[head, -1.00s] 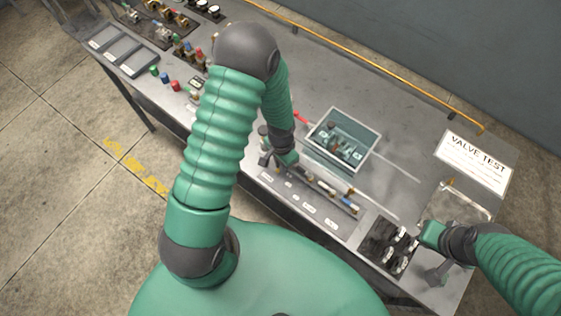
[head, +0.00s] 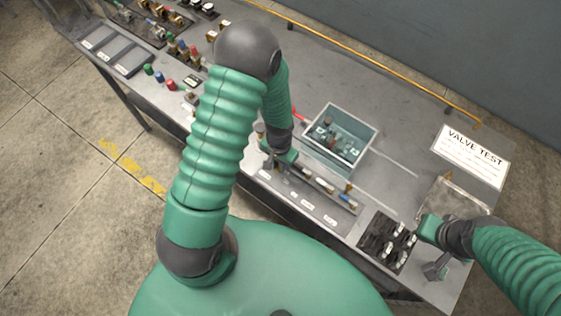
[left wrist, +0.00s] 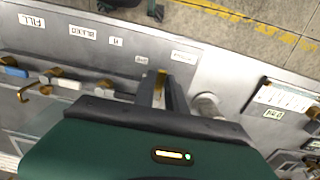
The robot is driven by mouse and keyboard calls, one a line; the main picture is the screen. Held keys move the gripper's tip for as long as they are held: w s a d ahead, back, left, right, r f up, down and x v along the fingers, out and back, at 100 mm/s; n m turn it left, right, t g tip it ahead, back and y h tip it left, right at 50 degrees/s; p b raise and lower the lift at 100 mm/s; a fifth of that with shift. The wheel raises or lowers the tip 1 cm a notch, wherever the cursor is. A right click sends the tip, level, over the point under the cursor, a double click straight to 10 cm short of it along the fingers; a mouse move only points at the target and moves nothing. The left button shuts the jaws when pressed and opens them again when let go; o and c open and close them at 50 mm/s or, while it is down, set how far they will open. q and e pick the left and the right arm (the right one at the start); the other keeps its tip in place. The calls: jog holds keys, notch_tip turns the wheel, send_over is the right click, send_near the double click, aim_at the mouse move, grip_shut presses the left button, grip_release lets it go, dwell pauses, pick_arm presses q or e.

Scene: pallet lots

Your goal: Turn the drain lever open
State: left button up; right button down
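A row of small valve levers with labels runs along the bench's front edge. In the left wrist view the labels include FILL (left wrist: 32,20) and BLEED (left wrist: 81,33); the labels nearest my fingers are too blurred to read surely. A blue-handled lever (left wrist: 13,69) and a white-handled lever (left wrist: 66,82) lie at the left. My left gripper (head: 272,160) is down at the left end of the row. In the wrist view a brass-coloured part (left wrist: 160,84) shows between its two fingers; contact is unclear. My right gripper (head: 438,268) hovers at the bench's right end, its fingers unclear.
A VALVE TEST sign (head: 472,155) is at the right. A black switch panel (head: 386,243) lies near my right gripper. Coloured buttons (head: 159,76) are at the left.

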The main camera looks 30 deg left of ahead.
pick_arm(q)
jog(key=o, duration=0.3)
jog(key=shift+w, duration=0.1)
jog(key=shift+r, duration=0.1)
jog(key=shift+w+r, duration=0.1)
jog(key=shift+r, duration=0.2)
notch_tip(320, 180, up, 16)
jog(key=shift+b, duration=0.55)
jog(key=shift+a, duration=0.1)
